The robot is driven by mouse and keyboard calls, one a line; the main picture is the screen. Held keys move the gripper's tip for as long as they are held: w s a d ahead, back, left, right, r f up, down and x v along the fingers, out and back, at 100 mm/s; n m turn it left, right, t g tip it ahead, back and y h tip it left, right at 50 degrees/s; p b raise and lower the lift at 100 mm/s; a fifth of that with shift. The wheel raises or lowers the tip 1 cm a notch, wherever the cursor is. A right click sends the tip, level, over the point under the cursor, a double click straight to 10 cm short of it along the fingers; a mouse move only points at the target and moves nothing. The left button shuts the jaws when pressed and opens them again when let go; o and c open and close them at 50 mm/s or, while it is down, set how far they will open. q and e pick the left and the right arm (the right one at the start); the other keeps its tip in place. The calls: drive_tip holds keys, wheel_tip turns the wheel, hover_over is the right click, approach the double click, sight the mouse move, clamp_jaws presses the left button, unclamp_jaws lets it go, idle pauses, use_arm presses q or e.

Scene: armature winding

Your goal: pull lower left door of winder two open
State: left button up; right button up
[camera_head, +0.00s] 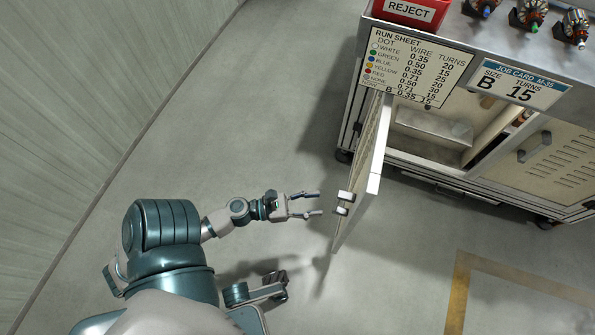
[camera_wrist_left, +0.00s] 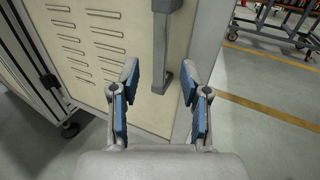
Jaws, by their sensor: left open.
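The lower left door (camera_head: 365,185) of the winder cabinet stands swung out from the front, with the compartment behind it showing. Its bar handle (camera_head: 344,203) is on the door's left-facing outer side. My left gripper (camera_head: 319,203) is open just left of the handle, with a small gap, and holds nothing. In the left wrist view the vented door panel (camera_wrist_left: 100,45) fills the middle. The grey upright handle (camera_wrist_left: 160,50) lies ahead, between the lines of my open left fingers (camera_wrist_left: 160,88).
A red reject bin (camera_head: 405,12), a run sheet (camera_head: 415,65) and a job card (camera_head: 518,85) are on the cabinet. A vented right door (camera_head: 548,160) is beside the open compartment. In the left wrist view a wheeled rack (camera_wrist_left: 275,30) stands behind.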

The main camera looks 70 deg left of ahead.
use_arm(q)
drive_tip(key=v, duration=0.4)
drive_tip(key=shift+s+a, duration=0.1)
drive_tip(key=shift+s, duration=0.3)
